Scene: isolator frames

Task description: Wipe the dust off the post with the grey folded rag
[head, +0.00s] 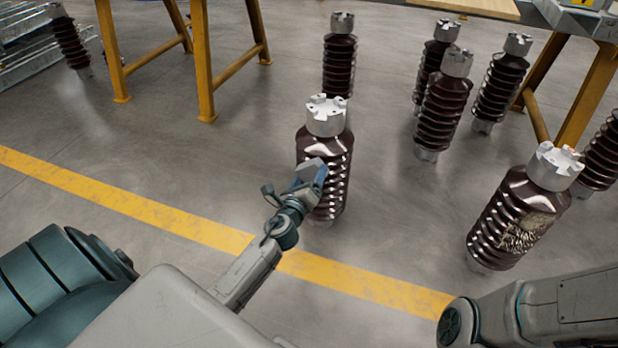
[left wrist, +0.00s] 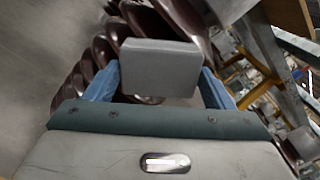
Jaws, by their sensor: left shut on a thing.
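My left gripper (head: 310,177) has blue fingers and is shut on the grey folded rag (head: 311,165). The rag is a small grey block between the fingers in the left wrist view (left wrist: 160,68). The gripper is at the near side of a dark brown ribbed post (head: 338,150) with a pale metal cap. The rag overlaps this post in view; I cannot tell whether they touch. Its ribs show bright glints and no clear dust. Another ribbed post (head: 505,215) at the right has a tan, speckled, dusty-looking patch on its near side. My right gripper is out of view.
More brown ribbed posts stand behind, one at the back middle (head: 340,65) and several at the right (head: 447,105). Yellow trestle legs (head: 203,60) stand at the back. A yellow line (head: 125,198) crosses the floor. Grey floor at the left is clear.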

